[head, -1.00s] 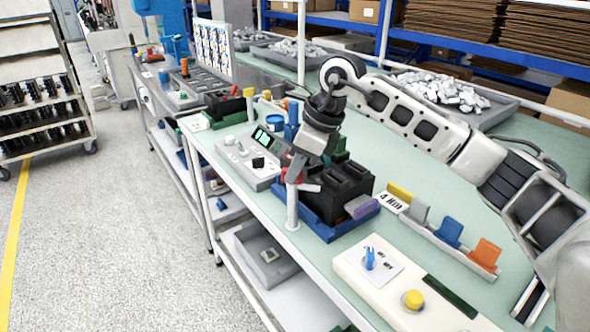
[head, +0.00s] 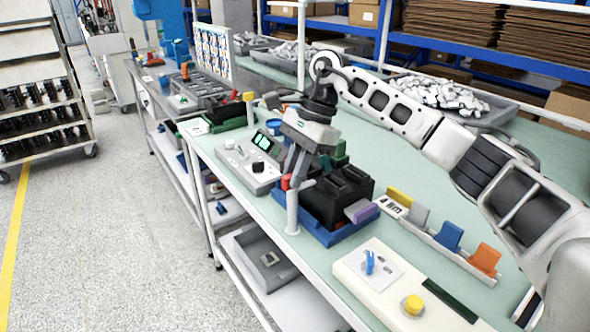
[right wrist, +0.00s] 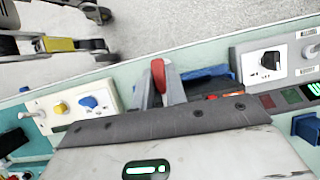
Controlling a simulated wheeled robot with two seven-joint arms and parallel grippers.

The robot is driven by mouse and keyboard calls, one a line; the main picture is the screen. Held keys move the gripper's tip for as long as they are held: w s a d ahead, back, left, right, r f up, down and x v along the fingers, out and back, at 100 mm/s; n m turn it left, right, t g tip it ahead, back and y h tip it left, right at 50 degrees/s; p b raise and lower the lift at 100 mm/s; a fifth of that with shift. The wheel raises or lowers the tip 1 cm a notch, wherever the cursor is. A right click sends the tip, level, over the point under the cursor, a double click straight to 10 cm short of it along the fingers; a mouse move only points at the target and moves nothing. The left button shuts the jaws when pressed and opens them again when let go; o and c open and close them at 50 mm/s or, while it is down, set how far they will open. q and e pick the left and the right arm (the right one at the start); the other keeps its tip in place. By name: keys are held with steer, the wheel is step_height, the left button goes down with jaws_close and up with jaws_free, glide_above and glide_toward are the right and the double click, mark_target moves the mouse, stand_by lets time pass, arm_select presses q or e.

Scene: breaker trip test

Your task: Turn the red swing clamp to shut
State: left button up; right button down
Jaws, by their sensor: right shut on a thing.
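The red swing clamp (head: 286,182) is on a pale upright post (head: 292,214) at the front edge of the bench, beside the blue fixture (head: 318,229). A black breaker block (head: 338,196) sits in that fixture. My right gripper (head: 292,178) comes down from above and is shut on the red clamp. In the right wrist view, the clamp's red end (right wrist: 158,74) shows between the two grey fingers. The gripper hides part of the clamp in the head view, so its exact angle over the block is hard to tell. My left gripper is not in view.
A grey panel with a black knob and green display (head: 252,160) stands left of the fixture. A white box with a blue knob and a yellow button (head: 413,304) stands in front. A rail with coloured tabs (head: 447,241) is at right. The floor aisle is clear.

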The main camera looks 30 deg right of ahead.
steer(key=shift+n, duration=0.4)
steer(key=c, duration=1.4)
jaws_free()
steer(key=shift+c, duration=0.2)
steer(key=shift+r, duration=0.1)
arm_select(q)
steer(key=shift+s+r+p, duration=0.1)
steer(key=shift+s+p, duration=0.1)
steer(key=shift+p, duration=0.5)
arm_select(e)
steer(key=v, duration=1.5)
steer(key=shift+w+r, duration=0.2)
steer(key=shift+r, duration=0.2)
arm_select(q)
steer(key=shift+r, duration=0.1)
arm_select(e)
steer(key=shift+d, duration=0.1)
